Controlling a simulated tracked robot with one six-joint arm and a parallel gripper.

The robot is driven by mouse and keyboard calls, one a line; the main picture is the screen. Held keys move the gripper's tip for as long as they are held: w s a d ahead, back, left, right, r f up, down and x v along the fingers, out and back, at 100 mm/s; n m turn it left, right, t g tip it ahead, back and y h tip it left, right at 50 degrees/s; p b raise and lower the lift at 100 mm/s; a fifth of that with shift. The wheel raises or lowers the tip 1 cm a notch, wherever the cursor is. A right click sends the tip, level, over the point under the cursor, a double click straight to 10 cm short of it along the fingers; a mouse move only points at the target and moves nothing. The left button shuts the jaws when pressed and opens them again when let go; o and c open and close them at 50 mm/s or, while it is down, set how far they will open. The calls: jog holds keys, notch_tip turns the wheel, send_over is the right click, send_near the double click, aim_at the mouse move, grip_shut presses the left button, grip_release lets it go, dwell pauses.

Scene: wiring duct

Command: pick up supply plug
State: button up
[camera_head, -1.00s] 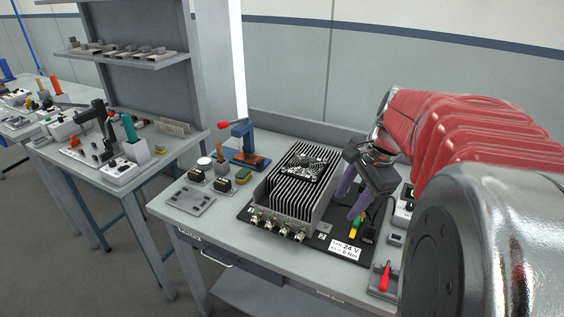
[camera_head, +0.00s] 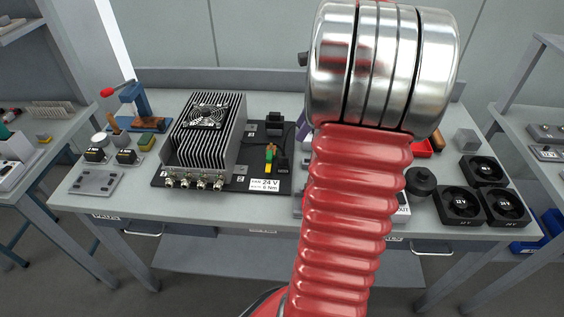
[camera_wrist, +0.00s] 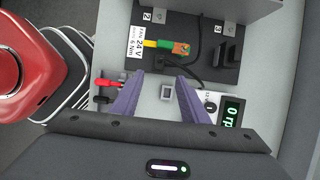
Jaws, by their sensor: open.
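No part is labelled as the supply plug. In the head view my arm hides most of the gripper.
A finned unit with a fan (camera_head: 208,130) stands on the black board (camera_head: 168,180) to the left. Near the fingers are a red-handled part (camera_wrist: 106,82) and a green display (camera_wrist: 232,112). Several black fans (camera_head: 462,204) stand at the right of the bench.

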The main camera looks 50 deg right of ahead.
aim_at(284, 155)
jog(key=x, duration=0.8)
jog(key=shift+w+a+f, duration=0.1)
jog(key=shift+f, duration=0.1)
jog(key=shift+x, duration=2.55)
jog(key=shift+a, duration=0.1)
jog(key=c, duration=1)
jog(key=shift+r, duration=0.1)
grip_shut()
notch_tip(284, 155, up, 10)
jog(key=shift+f, duration=0.1)
jog(key=shift+r, duration=0.45)
